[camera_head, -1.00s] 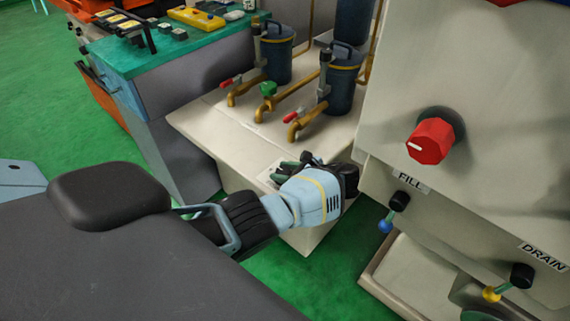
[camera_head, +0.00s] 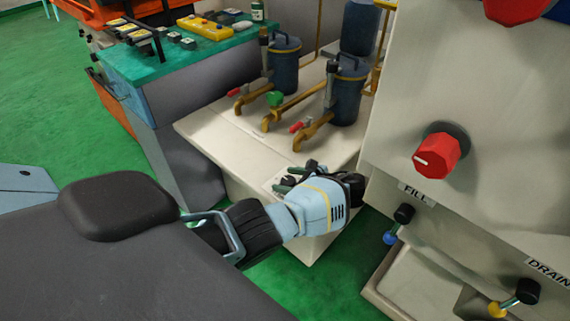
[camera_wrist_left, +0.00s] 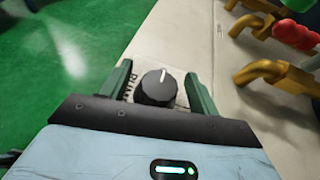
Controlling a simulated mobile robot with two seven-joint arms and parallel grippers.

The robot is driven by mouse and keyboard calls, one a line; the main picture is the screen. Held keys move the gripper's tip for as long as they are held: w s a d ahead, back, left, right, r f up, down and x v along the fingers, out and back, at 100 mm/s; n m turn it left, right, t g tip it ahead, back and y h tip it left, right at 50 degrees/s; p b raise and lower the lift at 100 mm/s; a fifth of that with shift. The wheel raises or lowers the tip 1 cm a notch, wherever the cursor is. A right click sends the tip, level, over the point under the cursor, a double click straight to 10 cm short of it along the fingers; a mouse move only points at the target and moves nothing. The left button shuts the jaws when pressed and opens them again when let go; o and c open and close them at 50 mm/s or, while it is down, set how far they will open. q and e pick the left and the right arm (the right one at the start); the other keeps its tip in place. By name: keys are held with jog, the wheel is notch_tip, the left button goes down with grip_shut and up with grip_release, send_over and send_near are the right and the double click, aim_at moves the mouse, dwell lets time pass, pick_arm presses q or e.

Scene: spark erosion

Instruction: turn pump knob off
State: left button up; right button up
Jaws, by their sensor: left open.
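The pump knob (camera_wrist_left: 157,88) is black and round with a white pointer line. It sits on a pale panel beside a partly covered label, and its line points roughly up in the left wrist view. My left gripper (camera_wrist_left: 158,72) is open, with one green finger on each side of the knob. Small gaps seem to show beside the knob; contact is hard to judge. In the head view my left gripper (camera_head: 288,180) is at the front edge of the pale cabinet top (camera_head: 235,138), and the hand hides much of the knob area. My right gripper is not in view.
Brass pipes with a red-handled valve (camera_head: 310,130) and dark blue canisters (camera_head: 348,95) stand behind the hand. On the right, the machine wall carries a red knob (camera_head: 437,155), a FILL lever (camera_head: 396,225) and a DRAIN lever (camera_head: 515,298). Green floor lies open at left.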

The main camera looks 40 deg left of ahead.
aim_at(289, 180)
pick_arm(q)
notch_tip(289, 180, up, 4)
jog(key=shift+w+f+p, duration=0.1)
jog(key=shift+w+p, duration=0.05)
jog(key=shift+p, duration=0.65)
jog(key=s+d+p, duration=0.6)
jog(key=s+d, duration=0.2)
jog(key=s, duration=0.6)
jog(key=shift+d+r, duration=0.15)
jog(key=shift+r, duration=0.15)
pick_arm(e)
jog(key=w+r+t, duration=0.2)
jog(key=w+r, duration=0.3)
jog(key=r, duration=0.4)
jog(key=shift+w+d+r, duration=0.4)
pick_arm(q)
jog(key=shift+w, duration=0.1)
jog(key=s+d+f+n+t+h, duration=0.25)
jog(key=s+f+h, duration=0.25)
jog(key=s+f, duration=0.3)
jog(key=s+d+f+n+t+h, duration=0.1)
jog(key=s+d+f+n+h, duration=0.15)
jog(key=s+f+h, duration=0.5)
jog(key=s+d+r+n+t+h, duration=0.1)
jog(key=s+r+n+t+h, duration=0.2)
jog(key=s+r+n+t, duration=0.3)
jog(key=s+r+n, duration=0.1)
jog(key=s+n, duration=0.2)
jog(key=n, duration=0.1)
jog(key=shift+r, duration=0.35)
